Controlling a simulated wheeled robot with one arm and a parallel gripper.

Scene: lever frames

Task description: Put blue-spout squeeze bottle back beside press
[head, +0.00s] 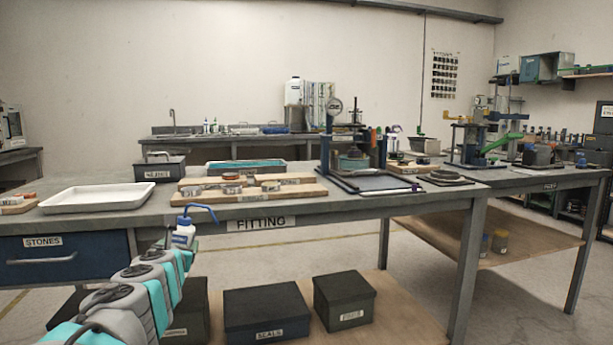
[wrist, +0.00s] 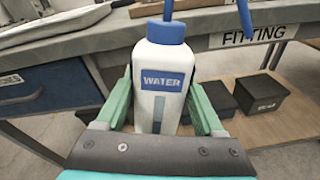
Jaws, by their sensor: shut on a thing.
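The blue-spout squeeze bottle (wrist: 161,75) is white with a blue cap and a WATER label. It stands upright between the green fingers of my gripper (wrist: 160,100), which is shut on it. In the head view the bottle (head: 183,236) and its bent blue spout show at the end of my arm, in front of the fitting bench's front edge. My gripper's fingers are hard to make out in that view. The press (head: 352,135), a blue frame with a round dial, stands on the bench to the right and farther back.
The fitting bench (head: 380,208) holds a white tray (head: 97,196), a wooden board (head: 249,196) with several labelled blocks, and a dark flat tray (head: 375,184) by the press. A green-handled press (head: 475,143) stands farther right. Dark boxes (head: 266,314) sit on the lower shelf.

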